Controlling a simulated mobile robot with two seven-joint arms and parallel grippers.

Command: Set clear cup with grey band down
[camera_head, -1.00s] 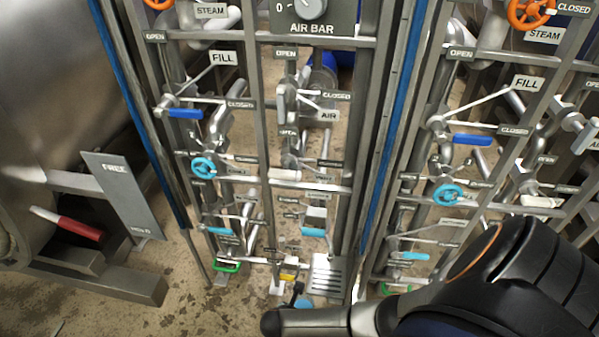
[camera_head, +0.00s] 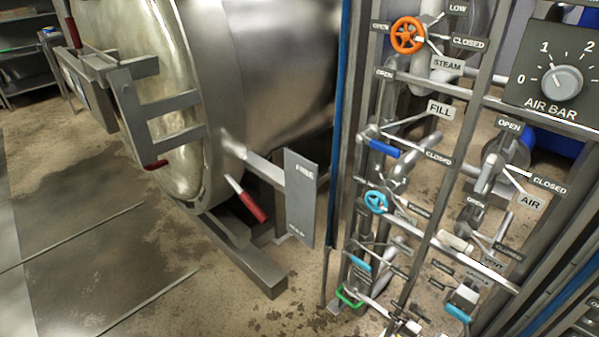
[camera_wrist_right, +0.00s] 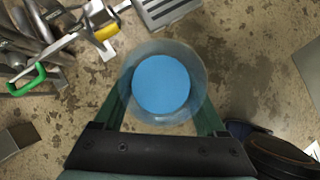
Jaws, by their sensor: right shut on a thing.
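A clear cup (camera_wrist_right: 163,84) shows in the right wrist view, seen end-on, with a round blue face inside its transparent wall. No grey band can be made out on it from this angle. My right gripper (camera_wrist_right: 160,108) is shut on the cup, with one green finger at each side of it. The cup is over the stained floor; its height above the floor cannot be told. Neither gripper nor the cup shows in the head view. My left gripper is in no view.
In the head view, a large steel vessel (camera_head: 250,60) stands left of a valve frame with an orange wheel (camera_head: 408,35) and an air dial (camera_head: 562,82). A grey panel (camera_head: 300,198) stands between. Open floor (camera_head: 90,210) lies left. Pipes with a green handle (camera_wrist_right: 27,80) are near the cup.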

